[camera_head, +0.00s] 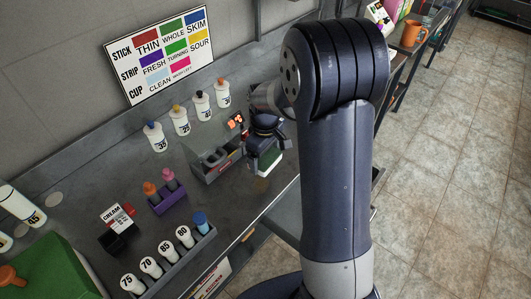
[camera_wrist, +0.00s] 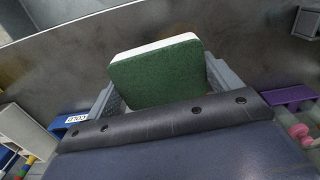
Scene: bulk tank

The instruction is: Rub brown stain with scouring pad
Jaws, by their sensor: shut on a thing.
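The scouring pad (camera_head: 270,161) has a green face and a white layer. It also shows in the wrist view (camera_wrist: 158,74), between the two grey fingers. My gripper (camera_head: 264,148) is shut on it, over the right part of the grey bench near its front edge. A faint brown stain (camera_head: 262,184) appears on the bench just in front of the pad in the head view. I cannot tell whether the pad touches the bench. No stain is visible in the wrist view; the pad hides part of the bench there.
A grey caddy (camera_head: 216,163) stands just left of my gripper. Several white bottles (camera_head: 180,121) line the back. A purple holder (camera_head: 167,199) with two small bottles and a rack of numbered bottles (camera_head: 170,265) stand further left.

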